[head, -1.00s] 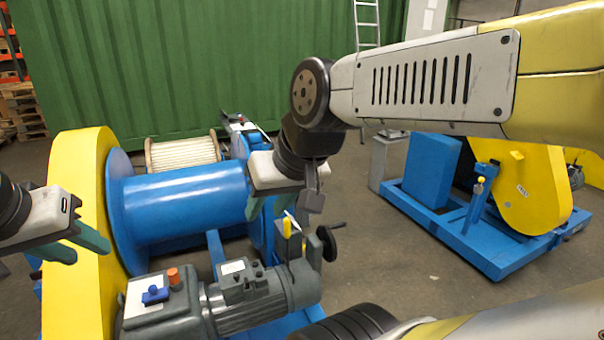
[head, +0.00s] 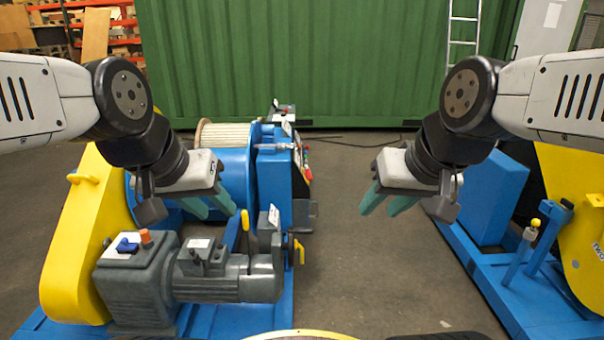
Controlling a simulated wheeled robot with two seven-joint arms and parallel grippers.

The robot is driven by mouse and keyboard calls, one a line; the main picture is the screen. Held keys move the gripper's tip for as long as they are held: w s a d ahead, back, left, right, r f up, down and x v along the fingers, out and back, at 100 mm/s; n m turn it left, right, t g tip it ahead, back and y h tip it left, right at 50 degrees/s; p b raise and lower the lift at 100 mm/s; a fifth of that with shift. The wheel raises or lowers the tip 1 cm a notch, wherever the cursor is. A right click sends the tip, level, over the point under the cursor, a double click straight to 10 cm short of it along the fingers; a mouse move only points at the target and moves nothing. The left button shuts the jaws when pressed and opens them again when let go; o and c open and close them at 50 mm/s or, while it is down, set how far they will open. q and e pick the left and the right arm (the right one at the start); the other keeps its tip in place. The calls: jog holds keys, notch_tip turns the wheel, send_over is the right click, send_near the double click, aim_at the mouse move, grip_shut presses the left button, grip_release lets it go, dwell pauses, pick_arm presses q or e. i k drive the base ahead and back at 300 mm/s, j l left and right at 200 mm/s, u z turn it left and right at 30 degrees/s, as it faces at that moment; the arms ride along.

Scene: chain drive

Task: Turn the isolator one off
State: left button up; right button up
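No part in view carries a readable "isolator one" label. A grey motor unit (head: 225,278) stands on the blue machine at lower left. On its box are a blue handle (head: 127,245) on a white plate and an orange knob (head: 146,236). A yellow lever (head: 246,220) stands upright behind the motor, and another yellow handle (head: 300,251) is at its right end. My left gripper (head: 212,206) is open and empty, in front of the blue drum as seen here. My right gripper (head: 386,204) is open and empty over the aisle.
The blue drum (head: 236,175) and yellow guard (head: 80,250) stand at left. A blue cabinet (head: 276,185) has small red and green parts on its right side. Another blue and yellow machine (head: 490,195) stands at right. The aisle floor (head: 365,270) between is clear.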

aim_at(308, 175)
jog(key=l, duration=0.7)
jog(key=i+l, duration=0.3)
jog(key=l, duration=0.15)
jog(key=i+l, duration=0.3)
jog(key=l, duration=0.2)
jog(key=i+l, duration=0.3)
jog(key=l, duration=0.15)
jog(key=i, duration=0.5)
jog(key=i+j+z, duration=0.1)
jog(key=i, duration=0.4)
jog(key=i+j, duration=0.4)
